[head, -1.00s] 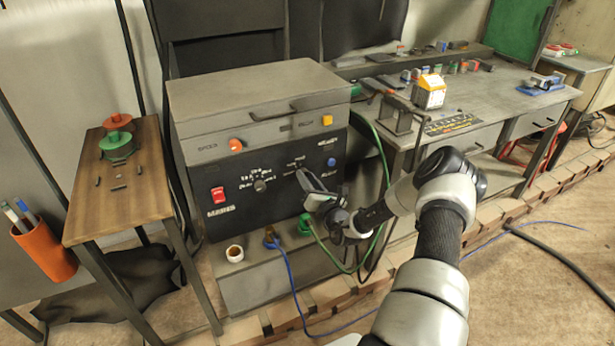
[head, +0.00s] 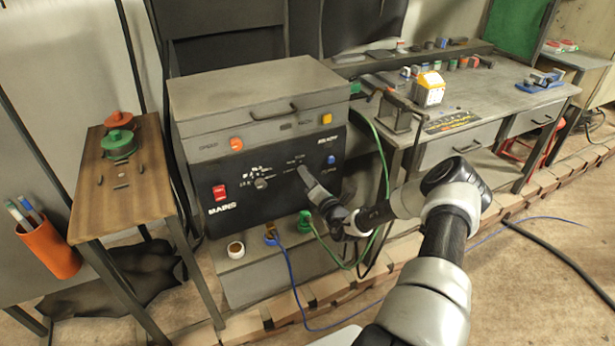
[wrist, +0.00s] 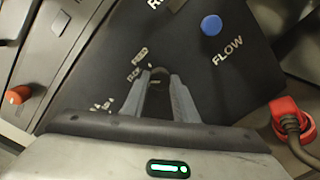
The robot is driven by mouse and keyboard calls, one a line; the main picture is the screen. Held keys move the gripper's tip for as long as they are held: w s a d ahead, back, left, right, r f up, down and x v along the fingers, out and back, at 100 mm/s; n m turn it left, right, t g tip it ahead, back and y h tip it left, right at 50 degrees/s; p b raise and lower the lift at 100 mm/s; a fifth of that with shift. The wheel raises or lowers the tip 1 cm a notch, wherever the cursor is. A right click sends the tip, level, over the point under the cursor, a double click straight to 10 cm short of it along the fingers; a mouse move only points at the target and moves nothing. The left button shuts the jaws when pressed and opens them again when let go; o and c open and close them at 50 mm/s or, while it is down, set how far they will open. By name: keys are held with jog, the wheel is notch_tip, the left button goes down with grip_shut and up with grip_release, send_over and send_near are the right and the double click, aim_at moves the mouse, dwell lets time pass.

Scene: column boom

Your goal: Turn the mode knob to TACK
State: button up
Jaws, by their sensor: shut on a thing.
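The welder's black front panel (head: 240,205) faces me, with small white lettering around its dials. My gripper (head: 304,170) reaches the panel's right-hand dial. In the wrist view my gripper (wrist: 159,78) is shut on a small dark knob (wrist: 158,76), one finger on each side. The fingers and hand hide most of this knob and some of its lettering. I cannot read its labels or where it points. A second dark knob (head: 260,183) stands free to the left.
A red MAINS switch (head: 219,192) is at the panel's left. A blue FLOW knob (wrist: 211,25) is close to my gripper. Blue (head: 290,275) and green (head: 330,250) cables hang below. A wooden side table (head: 140,195) stands left, a workbench (head: 480,105) right.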

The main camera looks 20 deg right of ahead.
jog(key=o, duration=1.1)
jog(key=shift+c, duration=0.2)
jog(key=s+p, duration=0.2)
jog(key=s, duration=1.5)
jog(key=shift+s+r, duration=0.15)
jog(key=shift+s, duration=0.1)
jog(key=shift+d, duration=0.15)
